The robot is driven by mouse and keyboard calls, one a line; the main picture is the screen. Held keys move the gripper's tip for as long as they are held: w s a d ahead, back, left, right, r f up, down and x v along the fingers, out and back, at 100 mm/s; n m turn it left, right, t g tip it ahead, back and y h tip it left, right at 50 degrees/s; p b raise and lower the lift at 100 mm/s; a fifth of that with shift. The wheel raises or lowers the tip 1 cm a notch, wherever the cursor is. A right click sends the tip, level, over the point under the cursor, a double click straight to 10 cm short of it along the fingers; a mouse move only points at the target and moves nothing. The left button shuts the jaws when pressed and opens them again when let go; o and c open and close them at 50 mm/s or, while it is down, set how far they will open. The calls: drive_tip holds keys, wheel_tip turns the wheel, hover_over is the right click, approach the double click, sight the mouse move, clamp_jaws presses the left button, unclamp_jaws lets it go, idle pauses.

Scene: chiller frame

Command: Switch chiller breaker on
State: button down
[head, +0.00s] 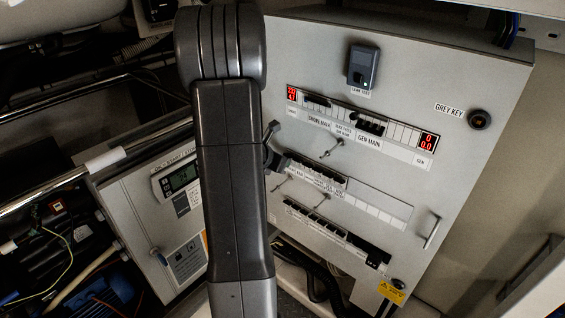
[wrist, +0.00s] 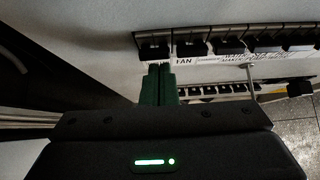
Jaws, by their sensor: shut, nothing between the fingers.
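The grey breaker panel (head: 452,85) holds several rows of black breakers. In the wrist view, my gripper (wrist: 159,68) has its green fingers together, with nothing between them. Their tips are just below the leftmost breaker (wrist: 153,47) of the near row, left of a label reading FAN. I cannot tell whether they touch it. In the head view, my arm hides most of the gripper, and a dark part of it (head: 275,155) shows by the left end of the middle row (head: 320,172). I cannot make out a chiller label, so I cannot tell which breaker it is or its position.
Another breaker row (wrist: 220,90) and a thin metal rod (wrist: 251,82) lie beyond the fingers in the wrist view. A grey box with a display (head: 183,177) stands at left, near loose cables.

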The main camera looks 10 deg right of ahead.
drive_tip(key=shift+r+p, duration=0.35)
drive_tip(key=shift+r, duration=0.3)
wheel_tip(320, 180, up, 9)
drive_tip(key=s+a+p, duration=0.2)
drive_tip(key=a+p, duration=0.1)
drive_tip(key=p, duration=0.2)
drive_tip(key=shift+s, duration=0.15)
drive_tip(key=shift+d+r, duration=0.1)
